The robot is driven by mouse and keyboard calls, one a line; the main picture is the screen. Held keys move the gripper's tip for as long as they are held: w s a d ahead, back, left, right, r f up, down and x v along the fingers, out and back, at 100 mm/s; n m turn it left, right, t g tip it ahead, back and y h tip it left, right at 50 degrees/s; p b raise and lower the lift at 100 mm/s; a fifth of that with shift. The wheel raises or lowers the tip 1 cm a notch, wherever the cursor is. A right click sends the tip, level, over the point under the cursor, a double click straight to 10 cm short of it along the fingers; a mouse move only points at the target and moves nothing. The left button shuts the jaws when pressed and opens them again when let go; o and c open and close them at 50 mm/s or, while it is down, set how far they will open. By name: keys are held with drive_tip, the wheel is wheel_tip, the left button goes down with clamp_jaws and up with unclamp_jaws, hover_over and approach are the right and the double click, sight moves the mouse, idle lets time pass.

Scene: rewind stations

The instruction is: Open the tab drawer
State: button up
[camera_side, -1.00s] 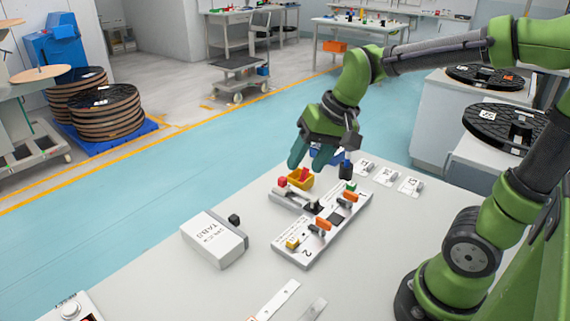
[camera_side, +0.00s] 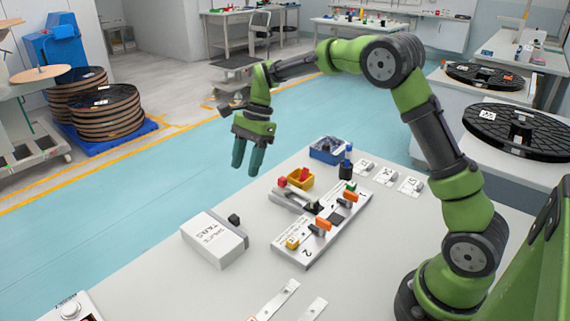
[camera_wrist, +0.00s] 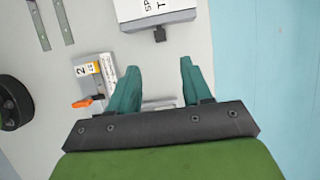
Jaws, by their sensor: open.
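The tab drawer is a white box (camera_side: 214,242) with black lettering on top, on the left part of the light table. A black knob (camera_side: 234,219) is at its far right end, close to the box, and no drawn-out tray shows. In the wrist view the box (camera_wrist: 158,12) is cut off by the top edge, and its knob (camera_wrist: 160,35) points toward my fingers. My gripper (camera_side: 246,167) is open and empty, fingers down, above and beyond the knob. In the wrist view its fingertips (camera_wrist: 158,67) are apart, with the knob above the gap between them.
A grey splice fixture (camera_side: 322,232) with orange levers stands right of the box. A yellow bin (camera_side: 300,179) and a blue bin (camera_side: 329,150) sit behind it. Metal strips (camera_side: 278,298) lie at the front. The table between box and fixture is clear.

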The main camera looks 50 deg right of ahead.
sight(234, 216)
drive_tip(key=x, duration=1.4)
drive_tip(key=shift+d, duration=0.1)
drive_tip(key=shift+r, duration=0.1)
clamp_jaws()
